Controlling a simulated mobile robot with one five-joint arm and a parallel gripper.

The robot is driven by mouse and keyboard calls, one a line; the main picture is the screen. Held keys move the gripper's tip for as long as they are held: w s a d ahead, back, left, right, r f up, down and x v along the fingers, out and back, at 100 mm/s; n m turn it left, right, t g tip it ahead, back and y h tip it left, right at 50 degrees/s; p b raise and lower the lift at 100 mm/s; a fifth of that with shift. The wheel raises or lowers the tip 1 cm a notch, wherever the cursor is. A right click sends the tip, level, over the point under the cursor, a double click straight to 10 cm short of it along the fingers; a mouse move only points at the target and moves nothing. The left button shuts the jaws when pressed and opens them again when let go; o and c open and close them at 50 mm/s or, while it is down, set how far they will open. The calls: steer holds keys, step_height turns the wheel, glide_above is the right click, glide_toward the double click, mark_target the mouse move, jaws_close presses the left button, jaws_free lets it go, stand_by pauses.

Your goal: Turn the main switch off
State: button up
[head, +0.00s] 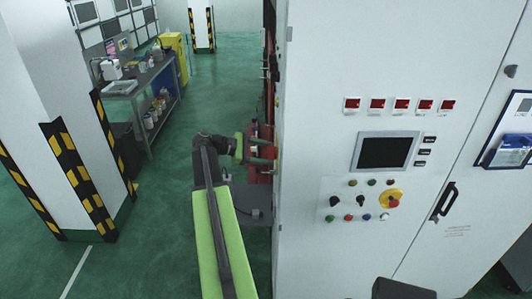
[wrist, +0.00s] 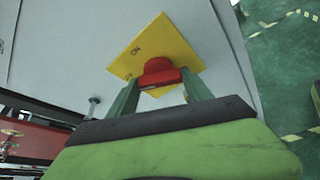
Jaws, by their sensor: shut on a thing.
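The main switch is a red knob (wrist: 158,72) on a yellow plate (wrist: 150,42) on a pale cabinet face, seen in the wrist view. The plate carries small dark lettering, one mark reading like "ON". The plate looks rotated in this view. My gripper (wrist: 160,92) has one green finger on each side of the red knob and is shut on it. In the head view my gripper (head: 262,156) is at the left side of the large white cabinet (head: 330,60). The switch itself is hidden there behind the cabinet's edge.
The cabinet's front has a screen (head: 385,152), several buttons and a red knob on a yellow disc (head: 391,199). A pillar with striped guards (head: 75,175) and a workbench (head: 150,75) stand to the left. Green floor (head: 160,210) is clear between pillar and arm.

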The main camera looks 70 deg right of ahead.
steer(key=o, duration=1.3)
steer(key=shift+r, duration=0.15)
steer(key=shift+o, duration=0.3)
steer(key=p+v, duration=0.5)
steer(key=v, duration=1.2)
steer(key=shift+p, duration=0.4)
steer(key=shift+w+a, duration=0.1)
steer(key=shift+w, duration=0.1)
